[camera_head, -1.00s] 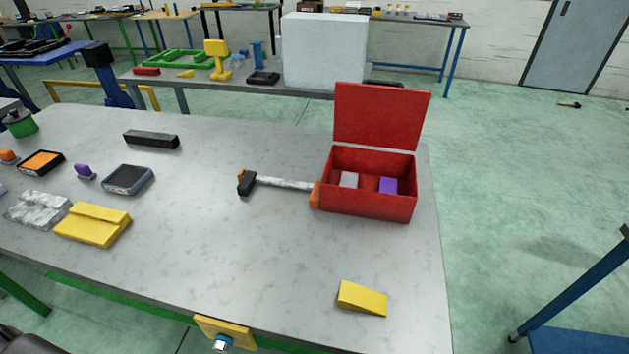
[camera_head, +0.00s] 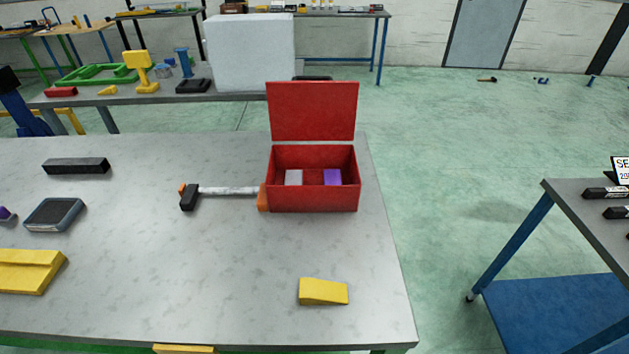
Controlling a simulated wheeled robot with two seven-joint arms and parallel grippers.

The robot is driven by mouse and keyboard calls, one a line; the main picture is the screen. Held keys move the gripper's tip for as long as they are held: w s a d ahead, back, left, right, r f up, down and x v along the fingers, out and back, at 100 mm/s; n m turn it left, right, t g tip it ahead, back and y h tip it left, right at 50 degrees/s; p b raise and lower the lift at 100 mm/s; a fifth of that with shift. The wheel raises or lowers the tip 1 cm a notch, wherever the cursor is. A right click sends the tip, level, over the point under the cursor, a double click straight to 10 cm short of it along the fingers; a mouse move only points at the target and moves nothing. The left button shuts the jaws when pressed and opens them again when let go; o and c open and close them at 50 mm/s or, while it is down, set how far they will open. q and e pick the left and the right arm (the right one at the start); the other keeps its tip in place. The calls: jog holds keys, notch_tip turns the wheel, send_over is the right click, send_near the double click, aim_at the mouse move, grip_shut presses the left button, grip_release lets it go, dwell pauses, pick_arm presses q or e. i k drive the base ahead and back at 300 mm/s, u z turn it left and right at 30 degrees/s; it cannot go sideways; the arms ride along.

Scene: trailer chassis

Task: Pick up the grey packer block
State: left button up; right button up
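A grey block (camera_head: 293,177) lies inside the open red box (camera_head: 312,196), in its left part. A purple block (camera_head: 332,177) lies in the right part of the same box. The box stands near the right edge of the grey table, its lid (camera_head: 312,111) raised upright at the back. The lower sides of both blocks are hidden by the box's front wall. Neither of my grippers shows in this view.
A hammer (camera_head: 225,191) lies left of the box, its orange grip end against it. A yellow wedge (camera_head: 323,291) lies nearer the front edge. A black bar (camera_head: 76,166), a dark tray (camera_head: 54,214) and a yellow block (camera_head: 28,271) lie left. A blue-legged table (camera_head: 600,225) stands right across open floor.

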aim_at(292, 177)
jog(key=z, duration=1.4)
jog(key=k, duration=0.7)
jog(key=u, duration=0.2)
